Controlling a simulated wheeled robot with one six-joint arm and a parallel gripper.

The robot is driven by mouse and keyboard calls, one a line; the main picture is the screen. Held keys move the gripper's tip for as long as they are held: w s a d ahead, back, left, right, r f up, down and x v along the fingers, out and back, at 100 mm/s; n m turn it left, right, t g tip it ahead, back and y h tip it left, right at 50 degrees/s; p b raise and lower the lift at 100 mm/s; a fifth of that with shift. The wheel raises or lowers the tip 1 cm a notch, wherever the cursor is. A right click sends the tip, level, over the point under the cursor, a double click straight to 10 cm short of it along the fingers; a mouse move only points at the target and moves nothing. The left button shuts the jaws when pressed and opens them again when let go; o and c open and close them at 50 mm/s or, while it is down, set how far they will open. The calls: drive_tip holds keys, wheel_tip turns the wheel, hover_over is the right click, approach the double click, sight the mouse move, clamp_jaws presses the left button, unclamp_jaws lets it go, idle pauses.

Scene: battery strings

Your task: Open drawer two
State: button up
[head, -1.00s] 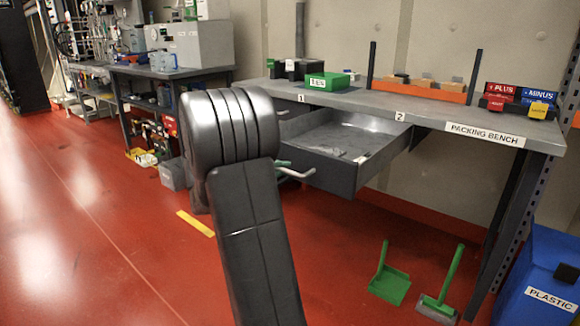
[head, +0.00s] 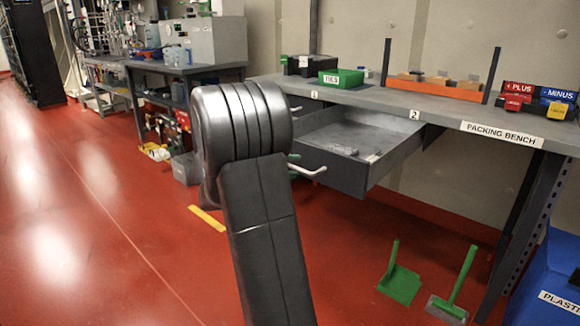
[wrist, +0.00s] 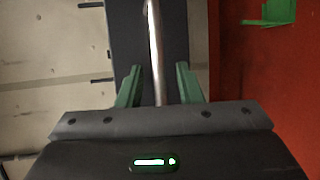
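The grey drawer (head: 385,165) under the bench label 2 (head: 414,114) stands pulled well out, its inside showing with small items near the front. Its pale bar handle (head: 312,171) is on the front panel, and the bar also shows in the wrist view (wrist: 154,45). My gripper (wrist: 158,88) has its two green fingers apart, one on each side of the bar, with a gap on both sides. In the head view my arm hides most of the gripper; only a bit of green shows beside the handle's left end.
Another handle (head: 296,108) shows under label 1 (head: 315,95), where the drawer looks shut. A green dustpan (head: 400,284) and brush (head: 452,295) are on the red floor at the right, near a blue plastic bin (head: 550,280).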

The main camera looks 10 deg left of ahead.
drive_tip(key=p+v, duration=0.3)
drive_tip(key=v, duration=1)
drive_tip(key=shift+a+p, duration=0.25)
drive_tip(key=shift+p, duration=0.05)
drive_tip(key=shift+s+d, duration=0.1)
drive_tip(key=shift+b+x, duration=1.85)
drive_tip(key=shift+x, duration=5.15)
